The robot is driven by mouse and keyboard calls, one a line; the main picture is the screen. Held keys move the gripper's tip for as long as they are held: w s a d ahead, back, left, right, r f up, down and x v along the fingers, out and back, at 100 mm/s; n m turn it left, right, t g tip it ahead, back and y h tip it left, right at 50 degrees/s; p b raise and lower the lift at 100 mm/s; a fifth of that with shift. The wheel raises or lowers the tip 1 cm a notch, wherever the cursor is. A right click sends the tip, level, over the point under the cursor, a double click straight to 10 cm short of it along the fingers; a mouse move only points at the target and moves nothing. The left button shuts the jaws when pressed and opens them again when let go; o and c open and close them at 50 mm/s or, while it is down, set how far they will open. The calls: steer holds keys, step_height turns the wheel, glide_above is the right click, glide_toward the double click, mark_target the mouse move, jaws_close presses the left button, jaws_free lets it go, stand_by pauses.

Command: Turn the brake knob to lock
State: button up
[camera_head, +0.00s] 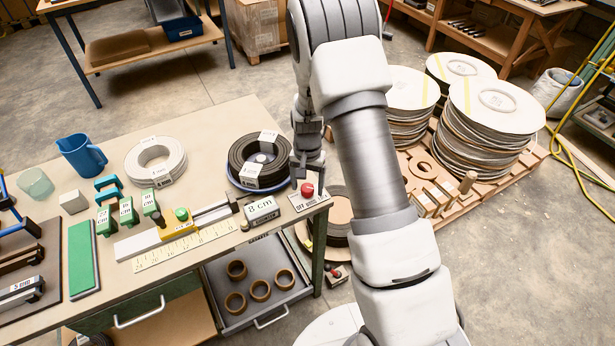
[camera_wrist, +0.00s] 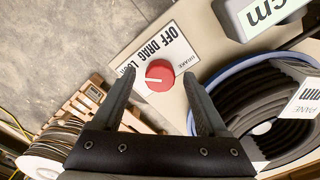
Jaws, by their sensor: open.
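The red brake knob (camera_head: 307,190) sits on a white label plate at the table's right front corner. In the wrist view the round knob (camera_wrist: 160,75) shows a white mark pointing left, toward the LOCK end of the plate (camera_wrist: 178,52), which reads OFF, DRAG, LOCK; the exact setting is unclear. My gripper (camera_head: 307,182) is just above the knob, pointing down. In the wrist view its open fingers (camera_wrist: 159,73) stand either side of the knob, with visible gaps.
A coil of black hose in a blue ring (camera_head: 258,163) lies close left of my gripper. An open drawer with several rings (camera_head: 283,310) juts below the table. A pallet with stacked discs (camera_head: 495,110) is at right.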

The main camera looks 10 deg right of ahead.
mark_target(308, 187)
step_height(308, 187, up, 17)
steer(key=p, duration=0.1)
steer(key=shift+r, duration=0.2)
stand_by(0.5)
steer(key=s+r+n+t, duration=0.3)
steer(key=s+r, duration=0.8)
steer(key=r, duration=0.3)
steer(key=s+r+n+t, duration=0.2)
steer(key=s+r, duration=0.1)
steer(key=s, duration=1.1)
steer(key=shift+s+n+t, duration=0.25)
steer(key=shift+n+t, duration=0.05)
steer(key=shift+n, duration=0.1)
